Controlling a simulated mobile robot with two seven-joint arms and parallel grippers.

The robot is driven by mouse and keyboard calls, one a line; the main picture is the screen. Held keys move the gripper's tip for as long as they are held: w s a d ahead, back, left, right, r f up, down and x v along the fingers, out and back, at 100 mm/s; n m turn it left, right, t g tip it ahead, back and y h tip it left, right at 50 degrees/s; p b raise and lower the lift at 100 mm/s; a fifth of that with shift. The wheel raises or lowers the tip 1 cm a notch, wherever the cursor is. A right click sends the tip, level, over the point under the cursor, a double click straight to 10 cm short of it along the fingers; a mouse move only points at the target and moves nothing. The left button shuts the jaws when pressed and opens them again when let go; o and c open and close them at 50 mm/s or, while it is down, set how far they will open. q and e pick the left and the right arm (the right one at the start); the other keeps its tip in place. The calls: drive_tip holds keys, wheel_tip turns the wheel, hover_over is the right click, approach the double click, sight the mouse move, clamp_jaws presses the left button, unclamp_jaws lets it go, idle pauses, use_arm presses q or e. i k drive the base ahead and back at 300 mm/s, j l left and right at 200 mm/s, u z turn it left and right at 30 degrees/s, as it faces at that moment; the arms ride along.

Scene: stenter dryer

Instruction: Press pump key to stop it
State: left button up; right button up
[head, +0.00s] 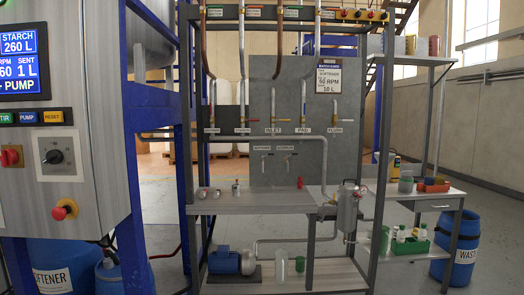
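The blue pump key (27,117) is on a control cabinet (115,95) at the left of the head view. It sits in a row between a green key (6,118), whose label is cut to "TIR", and a yellow reset key (53,117). Above them, a blue display (24,62) reads "STARCH 260 L", "SENT 1 L" and "PUMP" on its bottom line; an RPM value is cut at the left edge. A blue motor-like pump unit (226,261) stands low on the rack. Neither of my grippers is in view.
Below the keys are a black rotary knob (54,157), a red switch (10,156) and a red emergency button (63,209). A pipe rack with a shelf (250,204) stands at centre. A blue waste drum (460,247) is at right. Some grey floor shows between rack and bench.

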sight(25, 117)
drive_tip(key=u, duration=1.3)
